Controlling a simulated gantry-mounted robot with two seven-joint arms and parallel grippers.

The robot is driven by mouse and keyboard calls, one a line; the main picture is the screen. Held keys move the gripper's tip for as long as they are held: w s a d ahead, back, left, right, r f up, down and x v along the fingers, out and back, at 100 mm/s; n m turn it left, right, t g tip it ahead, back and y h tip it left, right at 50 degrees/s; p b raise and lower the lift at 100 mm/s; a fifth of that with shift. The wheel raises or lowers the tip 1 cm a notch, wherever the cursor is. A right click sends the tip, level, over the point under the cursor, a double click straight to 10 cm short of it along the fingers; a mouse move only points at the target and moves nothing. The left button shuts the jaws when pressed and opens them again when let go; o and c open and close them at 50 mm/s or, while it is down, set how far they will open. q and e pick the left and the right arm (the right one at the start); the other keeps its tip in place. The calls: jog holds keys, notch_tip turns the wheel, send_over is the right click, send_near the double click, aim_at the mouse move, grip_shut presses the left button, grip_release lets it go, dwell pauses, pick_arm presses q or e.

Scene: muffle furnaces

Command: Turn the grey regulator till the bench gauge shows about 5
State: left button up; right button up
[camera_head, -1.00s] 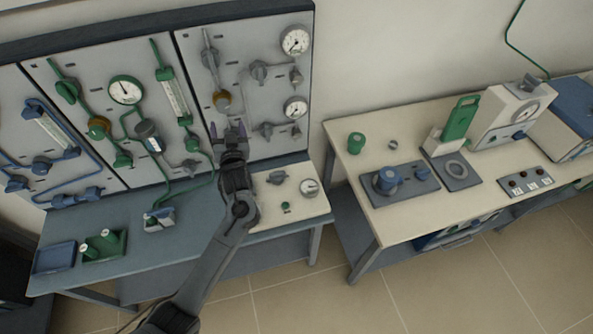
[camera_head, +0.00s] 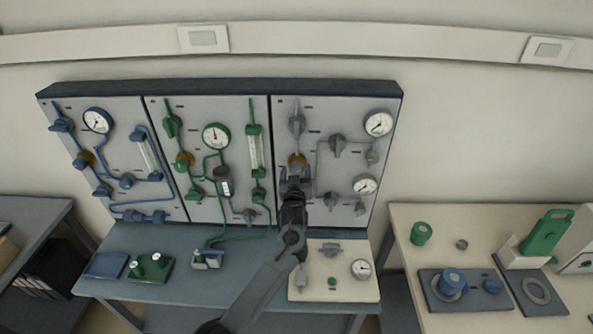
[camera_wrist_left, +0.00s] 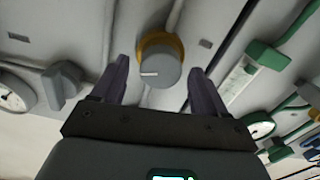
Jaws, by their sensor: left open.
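The grey regulator (camera_head: 297,159), a round knob with a yellow-orange collar, is on the right-hand grey wall panel. In the left wrist view its knob (camera_wrist_left: 160,70) has a white mark pointing left. My left gripper (camera_head: 296,177) is open just in front of the regulator and hides part of it. In the wrist view the fingers stand on either side of the knob, with gaps; I cannot tell the remaining depth. The bench gauge (camera_head: 361,269) is a small white dial on the cream plate on the bench; its reading is too small to tell. My right gripper is out of view.
Two panel gauges (camera_head: 378,123) (camera_head: 365,186) and grey valve knobs (camera_head: 337,145) sit right of the regulator. The green-piped panel (camera_head: 190,120) adjoins on the left. A cream table (camera_head: 405,250) stands right.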

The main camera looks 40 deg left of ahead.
pick_arm(q)
jog(key=shift+x, duration=0.85)
jog(key=shift+c, duration=0.2)
